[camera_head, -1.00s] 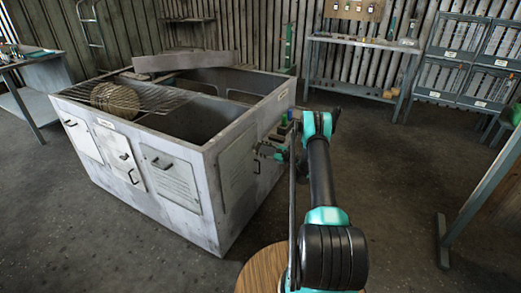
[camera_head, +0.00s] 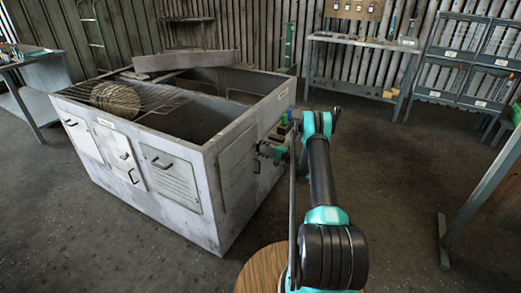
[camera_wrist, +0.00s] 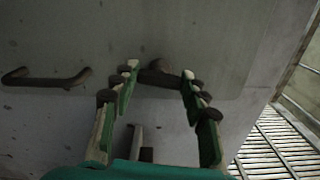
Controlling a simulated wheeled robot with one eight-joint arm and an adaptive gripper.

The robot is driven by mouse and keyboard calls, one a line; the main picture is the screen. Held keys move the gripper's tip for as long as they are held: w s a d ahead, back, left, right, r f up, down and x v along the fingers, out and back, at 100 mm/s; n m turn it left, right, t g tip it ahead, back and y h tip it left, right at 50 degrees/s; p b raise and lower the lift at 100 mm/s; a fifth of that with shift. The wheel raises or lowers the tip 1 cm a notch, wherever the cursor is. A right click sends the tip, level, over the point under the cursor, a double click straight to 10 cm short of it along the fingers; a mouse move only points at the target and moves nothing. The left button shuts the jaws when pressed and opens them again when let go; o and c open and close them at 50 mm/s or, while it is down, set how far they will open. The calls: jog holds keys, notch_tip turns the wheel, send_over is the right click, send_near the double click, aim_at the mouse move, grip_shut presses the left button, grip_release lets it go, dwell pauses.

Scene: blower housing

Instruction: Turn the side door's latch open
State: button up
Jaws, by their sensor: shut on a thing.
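The side door (camera_head: 237,167) is a grey panel on the right-hand face of the blower housing, and it looks closed. In the wrist view the door face (camera_wrist: 215,35) fills much of the picture. The latch (camera_wrist: 158,75) is a dark knob between my fingertips. My gripper (camera_wrist: 160,72) is shut on it, one green finger on each side. A dark bar handle (camera_wrist: 45,79) is to the left of the latch, apart from the fingers. In the head view my gripper (camera_head: 272,151) is at the door's upper right edge, and the latch is hidden there.
The open-topped housing (camera_head: 225,232) holds a wire grate (camera_head: 150,98) with a round, ribbed part (camera_head: 115,98) on it. A workbench (camera_head: 365,42) and bin racks (camera_head: 470,62) stand at the back right. The floor in front of the housing is clear.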

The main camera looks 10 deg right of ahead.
jog(key=shift+n, duration=1)
jog(key=o, duration=1.2)
jog(key=shift+c, duration=0.2)
jog(key=v, duration=1.2)
jog(key=shift+a+r, duration=0.1)
